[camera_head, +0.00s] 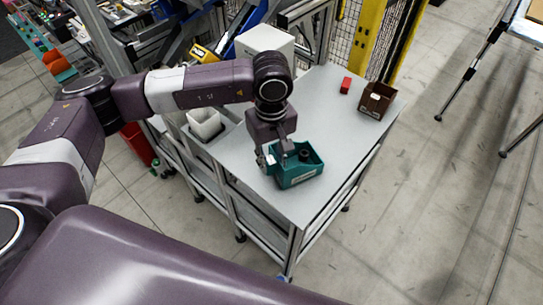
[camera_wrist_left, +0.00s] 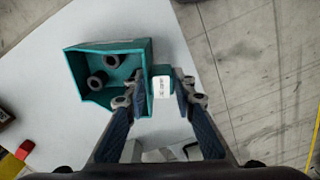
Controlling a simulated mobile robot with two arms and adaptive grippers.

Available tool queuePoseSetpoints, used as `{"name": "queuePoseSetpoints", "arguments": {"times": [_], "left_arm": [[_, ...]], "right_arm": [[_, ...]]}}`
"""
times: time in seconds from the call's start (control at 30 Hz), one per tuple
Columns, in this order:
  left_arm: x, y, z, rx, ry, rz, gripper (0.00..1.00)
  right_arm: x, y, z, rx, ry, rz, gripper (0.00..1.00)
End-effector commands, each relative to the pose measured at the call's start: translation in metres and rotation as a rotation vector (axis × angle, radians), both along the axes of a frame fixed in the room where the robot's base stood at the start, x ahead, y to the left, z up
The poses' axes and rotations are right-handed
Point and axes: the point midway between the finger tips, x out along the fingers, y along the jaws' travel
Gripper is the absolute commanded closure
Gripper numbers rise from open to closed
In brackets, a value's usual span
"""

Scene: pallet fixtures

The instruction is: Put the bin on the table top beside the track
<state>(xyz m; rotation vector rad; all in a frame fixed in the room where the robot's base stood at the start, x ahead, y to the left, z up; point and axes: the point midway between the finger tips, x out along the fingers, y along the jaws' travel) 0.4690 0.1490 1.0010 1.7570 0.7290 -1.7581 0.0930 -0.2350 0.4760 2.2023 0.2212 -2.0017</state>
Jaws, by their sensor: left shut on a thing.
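The teal bin (camera_head: 297,177) is over the grey table top (camera_head: 322,118), near its front edge. I cannot tell whether it touches the surface. In the left wrist view the bin (camera_wrist_left: 104,48) holds dark ring-shaped parts (camera_wrist_left: 97,80). My left gripper (camera_head: 279,156) reaches down at the bin's left side. In the left wrist view its fingers (camera_wrist_left: 163,88) are closed on a teal tab with a white label on the bin's side. My right gripper is not in view. I cannot clearly make out the track.
A brown bin (camera_head: 376,101) and a small red block (camera_head: 346,85) stand at the table's far right. A white box (camera_head: 265,40) is at the back, and a white container (camera_head: 205,124) sits left. The middle of the table top is clear.

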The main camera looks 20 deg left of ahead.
Motion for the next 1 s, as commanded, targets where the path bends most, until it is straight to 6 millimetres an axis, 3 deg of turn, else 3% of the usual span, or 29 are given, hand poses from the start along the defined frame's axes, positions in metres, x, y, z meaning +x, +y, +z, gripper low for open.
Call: {"name": "queuePoseSetpoints", "arguments": {"times": [0.33, 0.37, 0.5, 0.83, 1.0], "left_arm": [[0.001, 0.0, -0.004, -0.001, -0.002, -0.001, 1.0], [0.0, 0.0, -0.004, 0.0, -0.001, 0.0, 0.75], [0.0, 0.0, -0.003, 0.0, -0.001, 0.0, 0.6], [0.0, 0.0, -0.001, 0.001, -0.001, 0.0, 0.59], [0.002, 0.0, 0.016, -0.001, -0.006, 0.0, 0.59]], "right_arm": [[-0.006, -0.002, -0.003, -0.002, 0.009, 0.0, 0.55], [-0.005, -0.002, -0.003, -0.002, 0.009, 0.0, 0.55], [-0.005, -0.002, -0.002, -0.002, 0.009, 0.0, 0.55], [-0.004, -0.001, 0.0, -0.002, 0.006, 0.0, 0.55], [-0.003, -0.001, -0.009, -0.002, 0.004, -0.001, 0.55]]}}
